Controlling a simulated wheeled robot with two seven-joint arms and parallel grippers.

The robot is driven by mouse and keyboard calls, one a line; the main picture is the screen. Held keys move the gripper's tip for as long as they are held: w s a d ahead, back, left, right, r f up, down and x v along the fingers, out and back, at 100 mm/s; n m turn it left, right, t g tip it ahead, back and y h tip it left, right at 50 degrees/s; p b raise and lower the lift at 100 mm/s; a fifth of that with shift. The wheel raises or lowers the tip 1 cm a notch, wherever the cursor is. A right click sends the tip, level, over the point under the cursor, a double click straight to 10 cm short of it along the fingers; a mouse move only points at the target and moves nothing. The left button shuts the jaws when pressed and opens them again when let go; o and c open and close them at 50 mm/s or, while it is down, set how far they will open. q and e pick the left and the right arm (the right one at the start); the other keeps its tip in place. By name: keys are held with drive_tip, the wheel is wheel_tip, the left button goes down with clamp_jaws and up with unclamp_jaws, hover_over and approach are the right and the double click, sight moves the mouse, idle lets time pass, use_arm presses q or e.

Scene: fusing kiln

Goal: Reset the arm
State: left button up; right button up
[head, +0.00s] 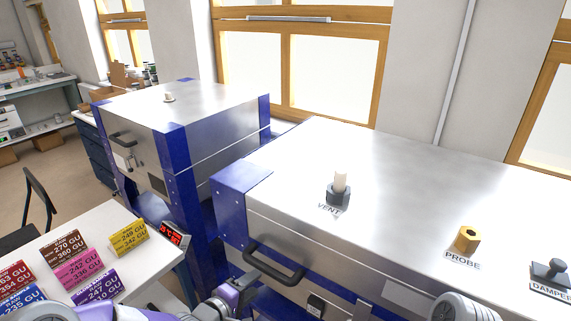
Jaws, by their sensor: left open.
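My left gripper (243,289) is low in the head view, just left of the near kiln's black handle (274,266). It is open, and I see nothing between its fingers. Its purple and grey arm comes in along the bottom edge. I cannot tell whether it touches the handle. A grey rounded link of mine shows at the bottom right, but my right gripper is not in view.
The near kiln's lid (400,190) carries a pale plug in the vent holder (339,195), a brass probe fitting (467,239) and a black damper knob (551,270). A second kiln (200,108) stands behind. Coloured cards (78,268) stand on the white table (100,224).

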use_arm(q)
drive_tip(key=s+d+f+m+g+y+p, duration=0.2)
drive_tip(key=s+f+m+g, duration=0.7)
drive_tip(key=s+f, duration=1.3)
wheel_tip(320, 180, down, 5)
drive_tip(key=d+g+y, duration=0.1)
drive_tip(key=g, duration=0.2)
drive_tip(key=shift+s+d+r, duration=0.15)
drive_tip(key=shift+s+d, duration=0.05)
drive_tip(key=shift+s, duration=0.2)
